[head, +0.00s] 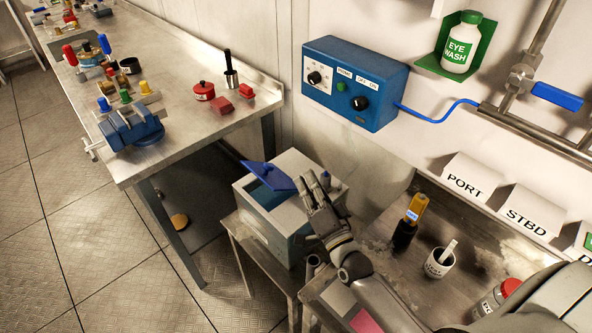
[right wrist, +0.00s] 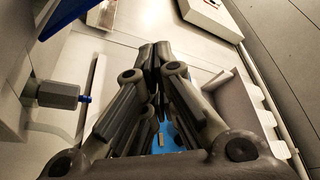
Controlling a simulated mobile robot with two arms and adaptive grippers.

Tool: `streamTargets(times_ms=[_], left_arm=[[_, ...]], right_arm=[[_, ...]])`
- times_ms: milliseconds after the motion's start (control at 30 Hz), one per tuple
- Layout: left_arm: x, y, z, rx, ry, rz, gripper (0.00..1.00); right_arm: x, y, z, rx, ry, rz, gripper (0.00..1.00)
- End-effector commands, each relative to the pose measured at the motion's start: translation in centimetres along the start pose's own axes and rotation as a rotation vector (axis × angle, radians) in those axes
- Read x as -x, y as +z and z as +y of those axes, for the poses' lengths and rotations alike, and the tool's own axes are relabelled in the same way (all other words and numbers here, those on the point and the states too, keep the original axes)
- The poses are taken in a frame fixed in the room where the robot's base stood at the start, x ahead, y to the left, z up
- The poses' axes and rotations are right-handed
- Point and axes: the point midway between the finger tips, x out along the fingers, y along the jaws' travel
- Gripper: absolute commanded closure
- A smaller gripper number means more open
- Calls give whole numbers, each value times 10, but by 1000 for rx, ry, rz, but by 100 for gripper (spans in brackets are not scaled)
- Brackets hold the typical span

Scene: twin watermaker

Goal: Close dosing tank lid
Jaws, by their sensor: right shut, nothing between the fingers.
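The dosing tank (head: 262,232) is a pale grey box on a low metal stand. Its blue lid (head: 268,176) is raised and tilted, with the dark blue opening (head: 267,195) showing beneath it. My right gripper (head: 317,180) is just right of the lid, above the tank's right part; I cannot tell if it touches the lid. In the right wrist view the same gripper (right wrist: 156,55) has its fingers together with nothing between them. A blue patch shows behind the fingers there, mostly hidden. My left gripper is out of view.
A workbench (head: 190,140) with a blue vise (head: 132,128) and red parts stands at left. A blue control box (head: 355,82) hangs on the wall behind. A bench at right holds a yellow-and-black tool (head: 410,222) and a white cup (head: 440,262).

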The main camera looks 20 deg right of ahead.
Motion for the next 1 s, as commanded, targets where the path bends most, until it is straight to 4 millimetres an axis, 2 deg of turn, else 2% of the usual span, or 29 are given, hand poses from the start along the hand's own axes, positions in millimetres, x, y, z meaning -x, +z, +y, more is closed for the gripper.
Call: streamTargets(times_ms=[300, 433, 700, 867, 1000], left_arm=[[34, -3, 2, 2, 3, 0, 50], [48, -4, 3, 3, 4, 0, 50], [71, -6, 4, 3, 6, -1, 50], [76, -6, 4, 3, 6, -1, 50], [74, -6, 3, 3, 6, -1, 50]], right_arm=[[-26, -16, -31, 86, -76, -208, 100], [-32, -25, -36, 141, -86, -325, 100], [-32, -50, -28, 254, -48, -521, 100], [-30, -60, -22, 286, -27, -569, 100], [-31, -60, -18, 291, -20, -579, 100]])
